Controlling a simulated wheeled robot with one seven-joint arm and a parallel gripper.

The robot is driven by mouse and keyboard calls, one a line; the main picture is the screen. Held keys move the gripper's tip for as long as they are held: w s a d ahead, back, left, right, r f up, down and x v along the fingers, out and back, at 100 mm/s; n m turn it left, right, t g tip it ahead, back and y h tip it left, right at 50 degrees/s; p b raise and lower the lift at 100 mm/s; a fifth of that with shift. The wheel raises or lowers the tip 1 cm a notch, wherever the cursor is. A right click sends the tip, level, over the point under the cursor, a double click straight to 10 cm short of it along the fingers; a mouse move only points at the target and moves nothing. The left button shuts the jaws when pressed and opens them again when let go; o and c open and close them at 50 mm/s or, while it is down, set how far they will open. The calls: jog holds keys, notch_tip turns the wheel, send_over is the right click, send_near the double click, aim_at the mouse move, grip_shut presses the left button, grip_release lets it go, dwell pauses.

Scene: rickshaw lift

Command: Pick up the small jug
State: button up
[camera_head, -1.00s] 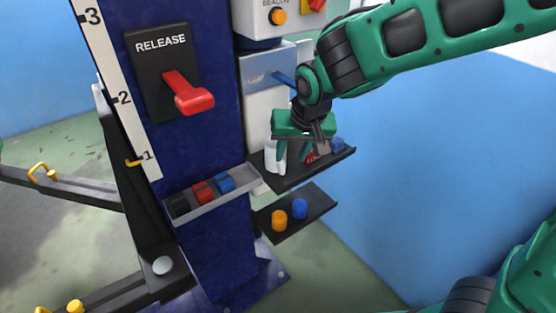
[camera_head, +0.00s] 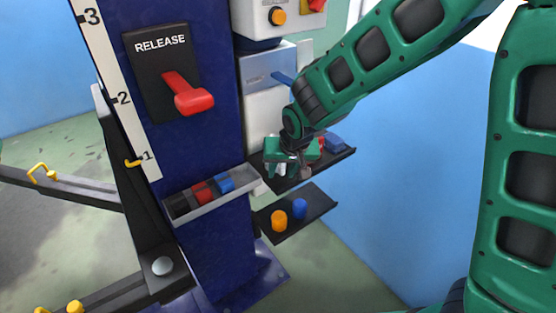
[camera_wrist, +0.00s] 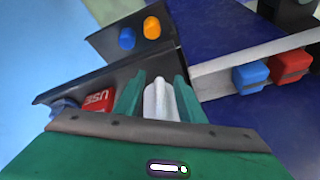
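The small jug appears to be the white object (camera_wrist: 160,104) between my gripper's two green fingers in the wrist view. In the head view only a little white (camera_head: 281,169) shows, behind my gripper (camera_head: 284,172), at the left end of the upper dark shelf (camera_head: 292,183). My gripper (camera_wrist: 158,88) is open, with one finger on each side of the white object. The fingers are very close to it; whether they touch is hard to tell. The jug's handle and base are hidden.
A red item with lettering (camera_wrist: 97,101) and a blue item (camera_head: 335,142) are on the same shelf. A lower shelf holds an orange (camera_head: 279,220) and a blue (camera_head: 299,208) cylinder. A grey tray (camera_head: 240,185) and blue column (camera_head: 215,230) stand to the left.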

jog(key=shift+w+f, duration=0.2)
jog(key=shift+f, duration=0.2)
grip_shut()
jog(key=shift+r, duration=0.15)
